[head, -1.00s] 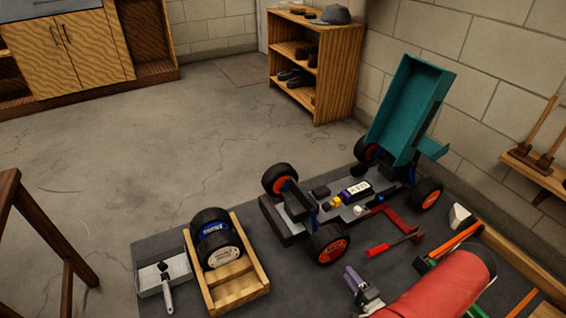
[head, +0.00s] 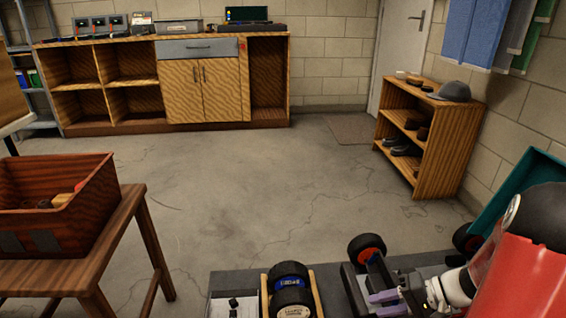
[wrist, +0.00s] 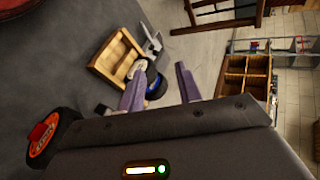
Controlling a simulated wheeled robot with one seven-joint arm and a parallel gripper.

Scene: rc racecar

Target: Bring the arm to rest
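My gripper (head: 378,304) is at the bottom right of the head view, over the dark mat, in front of the RC racecar (head: 355,288). Its two purple fingers stand apart in the wrist view (wrist: 160,90), with nothing held between them. My red arm hides much of the car. A black wheel with an orange hub (head: 367,248) shows on the car, and one (wrist: 40,150) shows at the lower left of the wrist view. The teal car body (head: 520,185) leans up at the right, partly hidden by my arm.
A wooden tray (head: 318,292) with black wheels stands left of the car, beside a grey tray (head: 232,306). A table (head: 125,235) with a red-brown crate (head: 85,215) is at left. A shelf (head: 455,150) stands at the right wall. The middle floor is clear.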

